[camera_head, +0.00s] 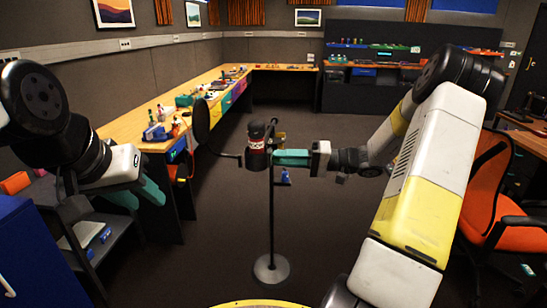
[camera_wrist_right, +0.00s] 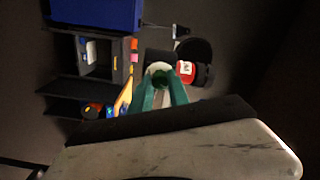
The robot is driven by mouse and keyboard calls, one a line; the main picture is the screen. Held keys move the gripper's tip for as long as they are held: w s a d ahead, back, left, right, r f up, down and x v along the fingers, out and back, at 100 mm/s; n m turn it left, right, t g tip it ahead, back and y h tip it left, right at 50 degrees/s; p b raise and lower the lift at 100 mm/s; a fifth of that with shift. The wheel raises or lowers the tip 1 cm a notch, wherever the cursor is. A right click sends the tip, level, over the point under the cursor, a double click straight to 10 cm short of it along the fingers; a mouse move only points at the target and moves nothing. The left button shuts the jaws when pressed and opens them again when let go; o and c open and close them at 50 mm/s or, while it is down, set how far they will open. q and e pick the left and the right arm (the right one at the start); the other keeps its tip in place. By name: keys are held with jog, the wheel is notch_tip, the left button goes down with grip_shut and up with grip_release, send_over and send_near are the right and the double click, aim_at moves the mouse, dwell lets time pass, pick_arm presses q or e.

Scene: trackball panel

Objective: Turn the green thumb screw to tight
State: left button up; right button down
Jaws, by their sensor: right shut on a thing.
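A stand with a dark pole (camera_head: 271,215) holds a red and black cylinder (camera_head: 256,150) at its top; the cylinder also shows in the right wrist view (camera_wrist_right: 187,70). My right gripper (camera_head: 277,158) reaches in from the right beside the cylinder. In the right wrist view its teal fingers (camera_wrist_right: 158,82) close around a small pale-green round piece (camera_wrist_right: 158,70), which looks like the green thumb screw. The fingers hide most of it in the head view, so its turn angle cannot be read. My left gripper (camera_head: 146,201) is empty, its fingers apart, at the left.
A dark round disc (camera_head: 201,121) sits on an arm left of the cylinder. The stand's round base (camera_head: 271,268) is on open floor. A cluttered workbench (camera_head: 155,122) runs along the left, a blue cabinet (camera_head: 35,255) is front left, and an orange chair (camera_head: 482,200) is right.

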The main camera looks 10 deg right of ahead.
jog(key=c, duration=1.3)
grip_release()
jog(key=shift+o, duration=0.2)
jog(key=shift+d, duration=0.15)
jog(key=v, duration=0.7)
jog(key=shift+d, duration=0.3)
jog(key=shift+s, duration=0.15)
